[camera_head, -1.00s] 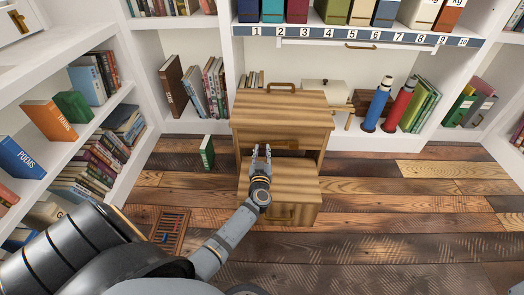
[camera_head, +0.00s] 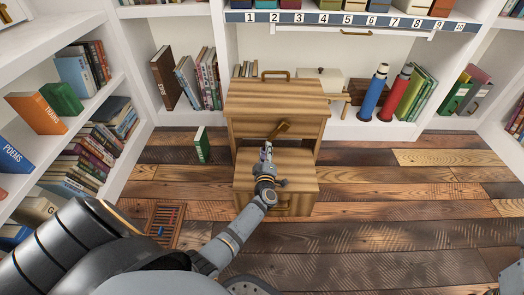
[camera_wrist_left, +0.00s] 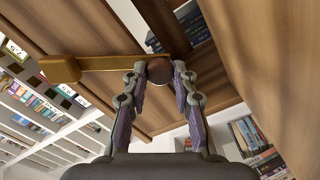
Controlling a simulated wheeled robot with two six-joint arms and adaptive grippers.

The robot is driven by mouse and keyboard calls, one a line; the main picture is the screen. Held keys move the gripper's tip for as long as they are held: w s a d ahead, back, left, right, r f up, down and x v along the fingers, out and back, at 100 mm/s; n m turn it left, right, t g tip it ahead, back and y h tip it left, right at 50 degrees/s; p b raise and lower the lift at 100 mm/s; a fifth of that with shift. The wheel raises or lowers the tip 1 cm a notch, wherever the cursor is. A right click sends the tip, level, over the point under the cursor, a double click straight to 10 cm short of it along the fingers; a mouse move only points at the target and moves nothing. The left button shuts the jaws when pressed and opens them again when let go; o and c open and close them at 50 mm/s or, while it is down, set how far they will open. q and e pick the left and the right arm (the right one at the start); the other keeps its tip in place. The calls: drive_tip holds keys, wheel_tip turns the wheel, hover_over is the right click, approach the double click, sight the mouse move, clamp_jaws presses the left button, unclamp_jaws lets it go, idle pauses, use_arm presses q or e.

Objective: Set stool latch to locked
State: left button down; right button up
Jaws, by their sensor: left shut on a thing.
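The wooden step stool (camera_head: 275,98) stands in front of the shelves, with a lower step (camera_head: 262,178) jutting toward me. My left gripper (camera_head: 266,149) is at the stool's front under the top. In the wrist view its fingertips (camera_wrist_left: 160,72) are closed in on the latch's round brown part.
A green book (camera_head: 202,145) stands on the floor left of the stool. Blue (camera_head: 374,92) and red (camera_head: 396,94) cylinders stand on the shelf behind. The plank floor right of the stool is clear.

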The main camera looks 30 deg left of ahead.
use_arm(q)
drive_tip(key=d+n, duration=0.1)
drive_tip(key=w+f+n+b, duration=0.1)
drive_tip(key=n, duration=0.1)
drive_tip(key=shift+d+f+n, duration=0.15)
drive_tip(key=shift+d+n, duration=0.15)
drive_tip(key=shift+d, duration=0.05)
drive_tip(key=shift+w+d+f+n+b, duration=0.1)
drive_tip(key=shift+w+d+n+b, duration=0.25)
drive_tip(key=shift+n, duration=0.4)
drive_tip(key=shift+w+d+n+b, duration=0.15)
drive_tip(key=shift+d+n+b, duration=0.25)
drive_tip(key=shift+n, duration=0.35)
drive_tip(key=c, duration=1.1)
unclamp_jaws()
drive_tip(key=v, duration=0.7)
drive_tip(key=shift+s+d, duration=0.2)
drive_tip(key=shift+d, duration=0.05)
